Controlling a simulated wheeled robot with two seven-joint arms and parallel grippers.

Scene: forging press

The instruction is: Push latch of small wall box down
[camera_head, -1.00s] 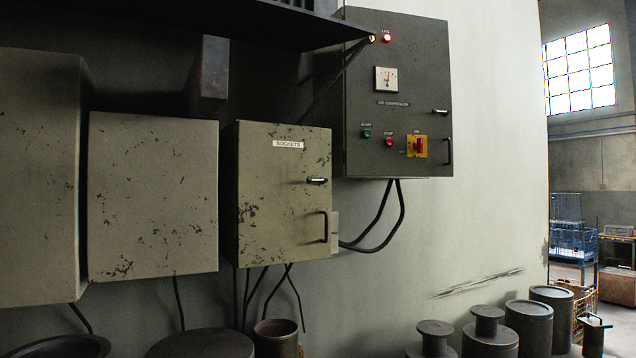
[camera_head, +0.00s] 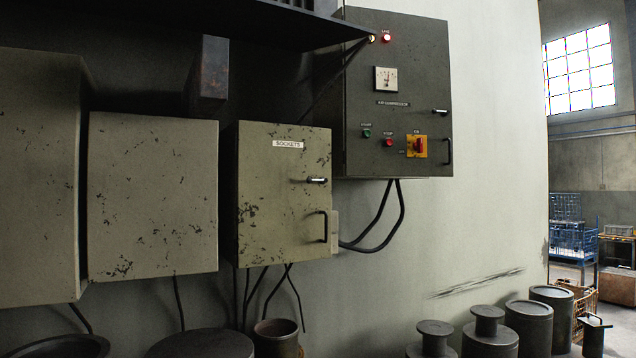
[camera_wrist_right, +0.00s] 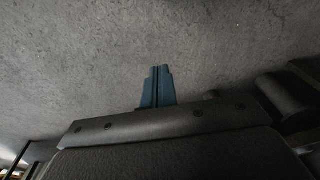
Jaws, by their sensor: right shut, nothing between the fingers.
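The small wall box labelled SOCKETS (camera_head: 283,195) hangs on the wall in the middle of the head view. Its door is shut. Its latch (camera_head: 316,181) is a short bright lever lying level on the right side of the door. A dark pull handle (camera_head: 322,227) sits below the latch. My right gripper (camera_wrist_right: 158,70) shows in the right wrist view with its fingers together and nothing between them. It is over a bare grey surface, with neither box nor latch in that view. Neither gripper shows in the head view.
A larger dark AIR COMPRESSOR box (camera_head: 397,95) with buttons and a red switch hangs to the upper right. A plain grey box (camera_head: 153,195) hangs to the left. Cables hang below the boxes. Several metal cylinders (camera_head: 490,330) stand along the bottom. A dark shelf (camera_head: 250,25) juts out above.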

